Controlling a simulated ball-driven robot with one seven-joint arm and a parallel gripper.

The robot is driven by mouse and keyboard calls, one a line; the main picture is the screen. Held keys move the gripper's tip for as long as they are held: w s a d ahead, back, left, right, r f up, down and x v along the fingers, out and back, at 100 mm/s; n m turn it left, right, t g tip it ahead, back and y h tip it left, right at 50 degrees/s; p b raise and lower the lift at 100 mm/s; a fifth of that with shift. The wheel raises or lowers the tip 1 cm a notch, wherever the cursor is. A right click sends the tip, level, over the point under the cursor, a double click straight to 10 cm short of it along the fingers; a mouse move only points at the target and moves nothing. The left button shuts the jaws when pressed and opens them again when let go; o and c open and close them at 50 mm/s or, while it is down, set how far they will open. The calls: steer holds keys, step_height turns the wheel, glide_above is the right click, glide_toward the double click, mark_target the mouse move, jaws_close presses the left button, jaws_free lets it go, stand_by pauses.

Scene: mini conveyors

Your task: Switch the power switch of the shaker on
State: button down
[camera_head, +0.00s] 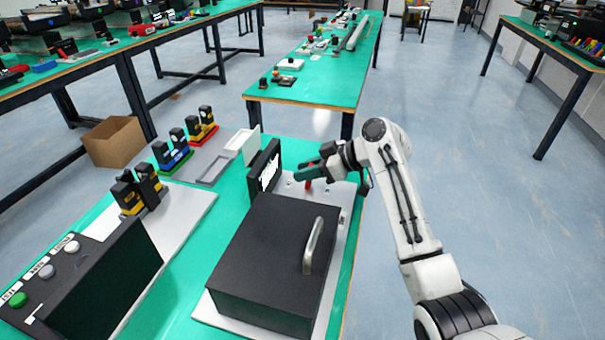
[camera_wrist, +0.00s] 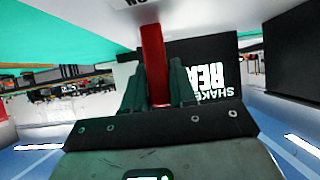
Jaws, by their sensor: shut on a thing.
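The shaker is a black box (camera_head: 270,255) with a silver handle on a white base plate at the front of the green table. Its black display panel (camera_head: 264,168) stands behind the box; in the wrist view the panel (camera_wrist: 207,62) shows white upside-down text, partly legible as "SHAKE" and "REA". The red power switch lever (camera_head: 308,185) is below my gripper (camera_head: 308,171). In the wrist view the red lever (camera_wrist: 153,55) lies between the two dark green fingers of my gripper (camera_wrist: 155,80), which is shut on it. Dark letters beyond the lever are cut off at the top edge.
A control box with buttons (camera_head: 47,271) stands at front left. Black and yellow parts (camera_head: 138,190), coloured blocks (camera_head: 172,150) and a grey tray (camera_head: 205,167) lie behind it. A cardboard box (camera_head: 115,142) is on the floor. Open floor lies right of my arm.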

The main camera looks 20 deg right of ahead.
steer(key=shift+s+d+t+y+b, duration=0.2)
steer(key=shift+d+t+y+b, duration=0.15)
steer(key=shift+t+y+b, duration=0.25)
steer(key=c, duration=1)
jaws_free()
steer(key=v, duration=1)
steer(key=shift+s+d+r, duration=0.1)
steer(key=shift+s+d, duration=0.05)
steer(key=shift+d, duration=0.2)
